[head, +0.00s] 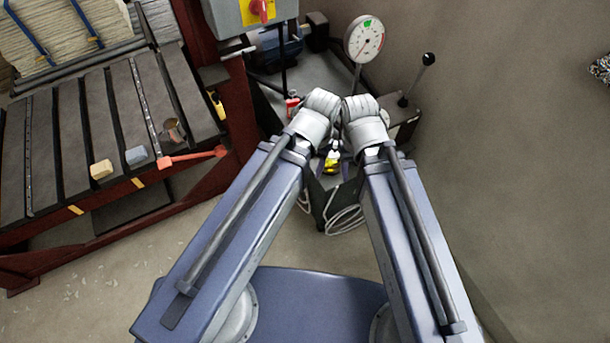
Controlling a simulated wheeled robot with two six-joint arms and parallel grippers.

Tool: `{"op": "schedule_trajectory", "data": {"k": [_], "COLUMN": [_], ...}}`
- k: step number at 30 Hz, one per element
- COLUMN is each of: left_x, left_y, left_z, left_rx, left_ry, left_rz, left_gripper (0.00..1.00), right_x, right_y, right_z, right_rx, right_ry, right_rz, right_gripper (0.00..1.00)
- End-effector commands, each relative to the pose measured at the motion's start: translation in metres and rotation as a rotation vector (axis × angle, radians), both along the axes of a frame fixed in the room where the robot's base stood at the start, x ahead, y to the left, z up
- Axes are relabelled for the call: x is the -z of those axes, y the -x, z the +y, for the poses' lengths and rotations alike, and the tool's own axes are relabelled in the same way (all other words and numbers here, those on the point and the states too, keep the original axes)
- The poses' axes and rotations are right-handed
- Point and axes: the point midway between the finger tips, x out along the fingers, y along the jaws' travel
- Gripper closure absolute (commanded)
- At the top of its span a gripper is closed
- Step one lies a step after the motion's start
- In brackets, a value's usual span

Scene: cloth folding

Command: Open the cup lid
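I cannot make out a cup with a lid for certain. A small, dull, rounded, cup-like object (173,130) is on the slatted bench at the left; it is too small to tell whether it has a lid. My two arms reach forward from the bottom of the head view, and their rounded far joints nearly meet near the middle.
The dark red-framed bench (100,160) fills the left, with a beige block (101,170), a grey block (136,155) and a red-handled tool (195,157). A round dial gauge (364,39) and a black-knobbed lever (428,60) stand beyond my arms. Bare floor (100,290) lies lower left.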

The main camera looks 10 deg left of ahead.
Motion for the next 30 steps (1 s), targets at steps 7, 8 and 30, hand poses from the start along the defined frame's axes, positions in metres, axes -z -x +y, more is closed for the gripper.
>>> {"op": "schedule_trajectory", "data": {"k": [7,8,30], "left_x": [0.000,0.000,0.045], "left_y": [0.000,0.000,-0.064], "left_z": [0.000,0.000,-0.024], "left_rx": [0.000,0.000,0.456], "left_ry": [0.000,0.000,0.047], "left_rz": [0.000,0.000,0.034], "left_gripper": [0.41,0.41,0.41], "right_x": [0.000,0.000,0.045], "right_y": [0.000,0.000,0.000], "right_z": [0.000,0.000,0.000], "right_rx": [0.000,0.000,0.001], "right_ry": [0.000,0.000,0.000], "right_rz": [0.000,0.000,0.000], "right_gripper": [0.50,0.50,0.50]}}
